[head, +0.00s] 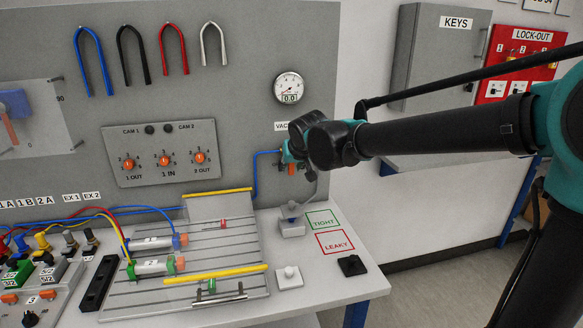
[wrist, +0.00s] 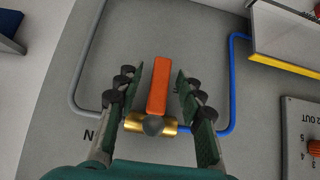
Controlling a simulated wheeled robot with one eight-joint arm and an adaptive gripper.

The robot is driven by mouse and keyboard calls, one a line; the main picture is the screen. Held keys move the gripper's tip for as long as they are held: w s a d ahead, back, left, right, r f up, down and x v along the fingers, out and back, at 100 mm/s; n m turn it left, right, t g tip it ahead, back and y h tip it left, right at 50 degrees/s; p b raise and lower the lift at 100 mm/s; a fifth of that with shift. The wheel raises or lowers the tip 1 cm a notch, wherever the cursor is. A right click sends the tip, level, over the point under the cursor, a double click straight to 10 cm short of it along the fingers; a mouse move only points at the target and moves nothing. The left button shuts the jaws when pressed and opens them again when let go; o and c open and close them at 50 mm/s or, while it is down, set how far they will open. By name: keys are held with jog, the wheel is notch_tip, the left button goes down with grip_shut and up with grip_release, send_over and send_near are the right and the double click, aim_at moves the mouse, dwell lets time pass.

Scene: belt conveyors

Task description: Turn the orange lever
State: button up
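The orange lever (wrist: 158,85) is in the middle of the wrist view, on a brass valve body (wrist: 135,123) fixed to the grey panel. My gripper (wrist: 158,74) is open, with one finger on each side of the lever and a visible gap on both sides. In the head view, my gripper (head: 288,152) is at the panel below the gauge. A small orange part of the lever (head: 291,169) shows just under it; the rest is hidden by my gripper and arm.
A blue tube (wrist: 232,80) and a grey tube (wrist: 76,70) run to the valve. A round gauge (head: 289,88) is above it, and a knob panel (head: 163,152) is to the left. The white table (head: 330,284) below holds a slotted plate and small blocks.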

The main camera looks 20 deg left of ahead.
jog(key=shift+c, duration=0.5)
grip_shut()
jog(key=d+r+n+t+h, duration=0.1)
jog(key=n+t+h, duration=0.2)
jog(key=w+d+r+n+t+h, duration=0.1)
jog(key=n+t+h, duration=0.2)
jog(key=w+d+r+n+t+h, duration=0.1)
jog(key=r+n+t+h, duration=0.1)
jog(key=t, duration=0.2)
jog(key=shift+w+d+n+h, duration=0.15)
jog(key=shift+d+n+h, duration=0.15)
jog(key=shift+n+h, duration=0.1)
dwell(0.9)
jog(key=shift+r, duration=0.15)
dwell(0.3)
jog(key=shift+o, duration=0.5)
grip_release()
